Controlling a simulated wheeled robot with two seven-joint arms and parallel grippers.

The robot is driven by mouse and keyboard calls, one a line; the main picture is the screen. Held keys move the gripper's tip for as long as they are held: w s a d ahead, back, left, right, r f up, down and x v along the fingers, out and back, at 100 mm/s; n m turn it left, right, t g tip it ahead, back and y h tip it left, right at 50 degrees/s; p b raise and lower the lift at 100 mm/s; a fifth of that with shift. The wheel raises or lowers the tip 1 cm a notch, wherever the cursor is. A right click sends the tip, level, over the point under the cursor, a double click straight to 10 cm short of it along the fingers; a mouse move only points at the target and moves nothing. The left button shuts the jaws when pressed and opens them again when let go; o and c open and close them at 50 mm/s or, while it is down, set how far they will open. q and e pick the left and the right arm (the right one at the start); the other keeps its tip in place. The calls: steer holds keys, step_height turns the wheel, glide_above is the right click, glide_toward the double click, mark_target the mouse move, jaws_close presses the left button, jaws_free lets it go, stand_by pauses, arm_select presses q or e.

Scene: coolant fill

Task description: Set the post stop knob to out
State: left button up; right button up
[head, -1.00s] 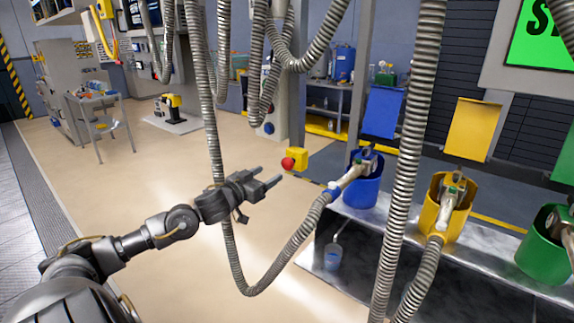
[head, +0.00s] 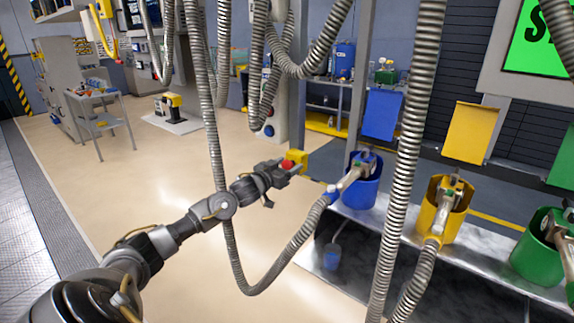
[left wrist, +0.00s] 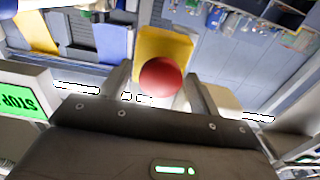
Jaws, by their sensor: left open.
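The post stop knob (head: 288,164) is a red round knob on a yellow box (head: 299,157) fixed to a grey post. My left gripper (head: 287,167) is open, with its fingers at the knob in the head view. In the left wrist view the red knob (left wrist: 161,78) lies between the two finger tips (left wrist: 157,85), in front of the yellow box (left wrist: 163,45). I cannot tell whether the fingers touch the knob. My right gripper is in neither view.
Grey corrugated hoses (head: 213,110) hang close to my left arm. Blue (head: 360,193), yellow (head: 440,215) and green (head: 537,255) holders with nozzles stand on a metal bench to the right. The floor (head: 130,185) at left is open.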

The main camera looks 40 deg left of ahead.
arm_select(q)
jaws_close()
steer(key=shift+s+p, duration=0.55)
steer(key=shift+p, duration=0.05)
steer(key=shift+f, duration=0.15)
steer(key=shift+c, duration=1.3)
jaws_free()
steer(key=shift+o, duration=1.3)
steer(key=shift+s, duration=0.2)
